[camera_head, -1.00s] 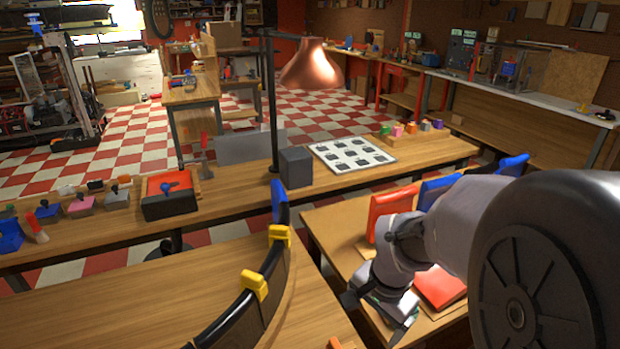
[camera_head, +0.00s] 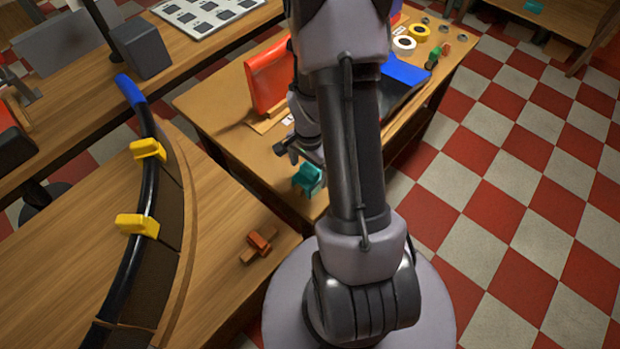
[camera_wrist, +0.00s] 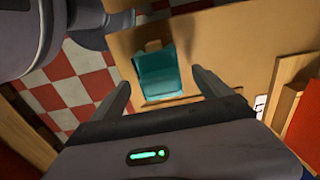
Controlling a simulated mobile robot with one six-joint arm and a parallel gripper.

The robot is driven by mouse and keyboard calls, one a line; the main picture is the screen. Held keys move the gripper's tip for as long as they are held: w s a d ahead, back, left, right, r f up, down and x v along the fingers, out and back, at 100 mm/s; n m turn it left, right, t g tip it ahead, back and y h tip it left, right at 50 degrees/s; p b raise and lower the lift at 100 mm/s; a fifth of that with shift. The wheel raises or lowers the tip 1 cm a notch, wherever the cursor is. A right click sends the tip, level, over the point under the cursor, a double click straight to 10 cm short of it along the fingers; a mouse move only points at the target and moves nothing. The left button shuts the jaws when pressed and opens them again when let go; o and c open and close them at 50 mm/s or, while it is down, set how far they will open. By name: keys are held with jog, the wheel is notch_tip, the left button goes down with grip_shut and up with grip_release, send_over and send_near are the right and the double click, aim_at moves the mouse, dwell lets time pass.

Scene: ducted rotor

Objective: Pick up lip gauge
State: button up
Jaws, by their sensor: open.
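A teal block-like piece with a notched top (camera_head: 308,180), which I take to be the lip gauge, sits near the front corner of the right-hand wooden table. In the wrist view the teal piece (camera_wrist: 160,78) shows between and beyond my two fingertips. My gripper (camera_head: 300,153) is over that table, just behind the teal piece in the head view. In the wrist view my gripper (camera_wrist: 161,82) is open, its fingers apart on either side of the piece. I see no grasp. The exact gap between fingers and piece cannot be told.
A curved black lip with yellow clips (camera_head: 148,151) lies along the left table. An orange-brown piece (camera_head: 258,244) lies nearby. Checkered floor (camera_head: 500,190) is open at right.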

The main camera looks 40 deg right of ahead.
aim_at(310, 177)
notch_tip(310, 177, down, 5)
jog(key=shift+s+r+b, duration=0.15)
jog(key=shift+r+b, duration=0.05)
jog(key=shift+b, duration=0.75)
jog(key=shift+r, duration=0.15)
jog(key=shift+c, duration=0.2)
jog(key=c, duration=1.5)
notch_tip(310, 177, up, 11)
jog(key=p, duration=0.5)
notch_tip(310, 177, up, 4)
jog(key=p, duration=0.3)
